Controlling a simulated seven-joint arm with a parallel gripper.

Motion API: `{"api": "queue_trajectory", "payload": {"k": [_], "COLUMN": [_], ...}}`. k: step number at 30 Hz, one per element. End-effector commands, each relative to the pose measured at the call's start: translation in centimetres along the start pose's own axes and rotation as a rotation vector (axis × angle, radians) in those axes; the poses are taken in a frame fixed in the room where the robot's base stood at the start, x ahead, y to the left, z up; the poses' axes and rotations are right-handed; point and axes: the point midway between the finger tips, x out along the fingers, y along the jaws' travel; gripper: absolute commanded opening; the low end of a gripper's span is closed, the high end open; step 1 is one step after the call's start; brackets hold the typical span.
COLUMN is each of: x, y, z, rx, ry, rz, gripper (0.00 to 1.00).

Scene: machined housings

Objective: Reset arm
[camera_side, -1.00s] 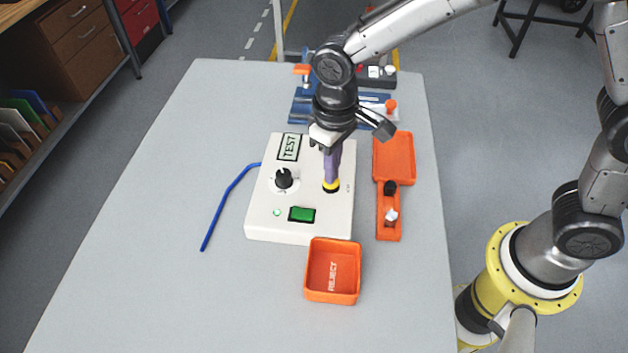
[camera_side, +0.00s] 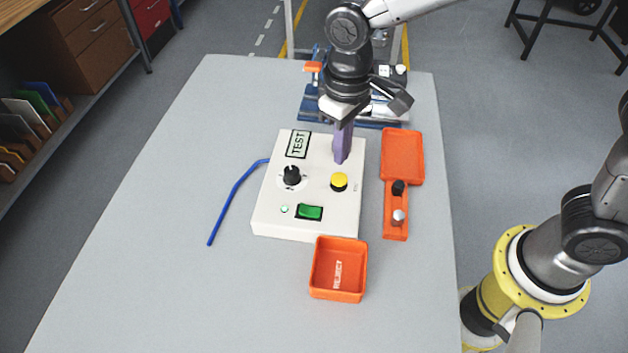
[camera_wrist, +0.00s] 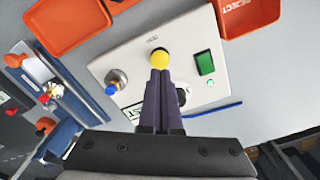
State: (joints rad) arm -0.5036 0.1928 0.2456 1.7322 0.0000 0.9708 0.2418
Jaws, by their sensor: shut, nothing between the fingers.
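My gripper (camera_side: 340,160) has its purple fingers shut together with nothing between them. It hangs above the white test box, and its tips are apart from the yellow button, just behind and above it. The white test box (camera_side: 265,218) carries the yellow button (camera_side: 339,181), a black knob (camera_side: 292,175), a green switch (camera_side: 310,212) and a TEST label (camera_side: 298,145). In the wrist view the closed fingertips (camera_wrist: 160,72) overlap the lower edge of the yellow button (camera_wrist: 161,58), and the green switch (camera_wrist: 204,63) is to their right.
An orange REJECT bin (camera_side: 340,293) stands in front of the box. An orange tray (camera_side: 403,155) lies to its right, with a holder strip bearing two small parts. A blue fixture (camera_side: 310,105) is behind my gripper. A blue cable (camera_side: 228,203) lies left; the table's left side is clear.

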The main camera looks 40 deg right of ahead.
Motion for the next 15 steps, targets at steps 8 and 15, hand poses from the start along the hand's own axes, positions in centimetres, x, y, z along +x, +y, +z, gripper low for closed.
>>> {"api": "queue_trajectory", "payload": {"k": [8,15], "x": [0.0,-2.1], "y": [0.0,1.9], "z": [0.0,-0.5], "rx": [0.000,0.048], "ry": [0.000,0.053], "rz": [0.000,-0.012], "gripper": [0.00,0.00]}}
